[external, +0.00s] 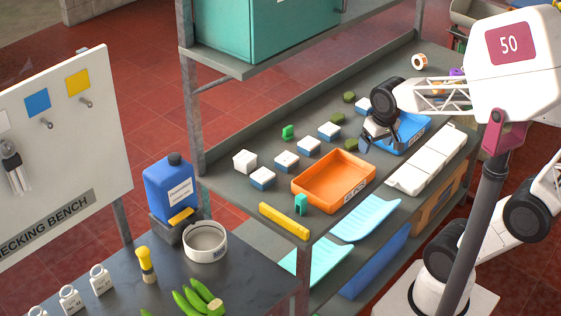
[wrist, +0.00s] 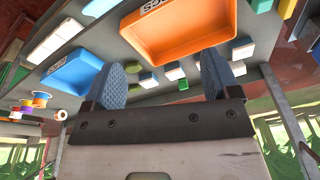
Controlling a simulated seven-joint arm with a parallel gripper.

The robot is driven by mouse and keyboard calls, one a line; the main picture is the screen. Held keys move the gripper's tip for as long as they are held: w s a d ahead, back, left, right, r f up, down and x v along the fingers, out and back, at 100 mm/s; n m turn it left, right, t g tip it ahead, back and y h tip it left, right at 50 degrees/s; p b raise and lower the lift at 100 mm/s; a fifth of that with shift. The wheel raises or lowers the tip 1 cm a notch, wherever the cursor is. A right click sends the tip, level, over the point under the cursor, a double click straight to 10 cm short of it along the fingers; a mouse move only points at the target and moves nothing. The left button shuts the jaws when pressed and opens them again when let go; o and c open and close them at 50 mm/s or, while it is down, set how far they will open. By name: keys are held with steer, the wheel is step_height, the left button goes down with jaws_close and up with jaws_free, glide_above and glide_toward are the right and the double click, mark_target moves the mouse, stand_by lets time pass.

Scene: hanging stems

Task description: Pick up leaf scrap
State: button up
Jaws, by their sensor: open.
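Several dark green leaf scraps lie on the grey bench top. In the external view one leaf scrap (external: 352,145) is just left of my gripper (external: 379,143), another (external: 337,118) lies farther back, and one (external: 349,97) is near the back edge. My gripper is open with nothing held, low near the left end of the blue bin. I cannot tell how high the fingertips are above the bench.
A blue bin (external: 413,141) and an orange bin (external: 318,201) stand close by, with labels on their fronts. Several white-and-blue blocks (external: 329,131) and a bright green piece (external: 288,132) lie left of my gripper. White trays (external: 428,160) line the front edge.

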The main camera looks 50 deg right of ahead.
steer(key=w+d+f+m+g, duration=0.1)
steer(key=w+d+f+m, duration=0.3)
steer(key=w+d+m, duration=0.65)
steer(key=m+g, duration=0.1)
steer(key=m, duration=0.7)
glide_above(354, 141)
step_height(354, 141, down, 9)
steer(key=shift+w, duration=0.1)
steer(key=shift+f, duration=1.3)
steer(key=shift+f, duration=2.6)
steer(key=c, duration=1)
